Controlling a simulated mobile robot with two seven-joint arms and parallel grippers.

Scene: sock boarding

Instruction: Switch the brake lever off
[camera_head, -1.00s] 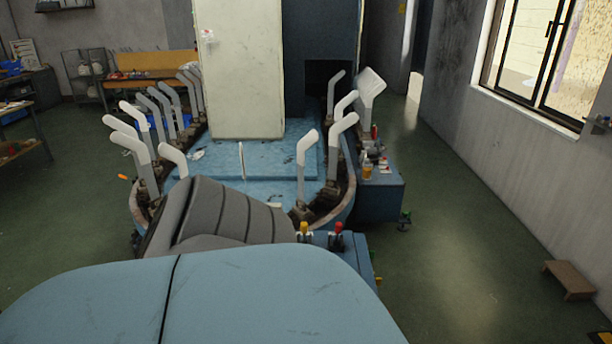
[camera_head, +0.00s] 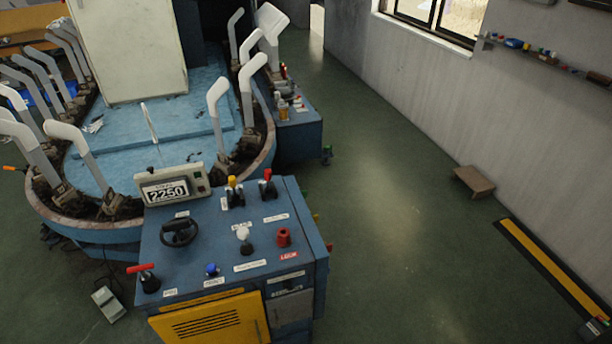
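A blue control console (camera_head: 262,215) stands in the lower middle of the head view and carries several controls. A lever with a red handle (camera_head: 141,268) sits at its left front corner, the handle lying roughly level. At the back edge stand a yellow-topped lever (camera_head: 232,182) and a red-topped lever (camera_head: 267,175), both roughly upright. The small labels are too blurred to tell which lever is the brake. Neither of my grippers shows in the view.
The console also has a display reading about 2250 (camera_head: 167,189), a black handwheel (camera_head: 179,232), a white knob (camera_head: 243,234), a blue button (camera_head: 212,269) and a red knob (camera_head: 284,237). A foot pedal (camera_head: 108,303) lies at left. The floor at right is mostly clear.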

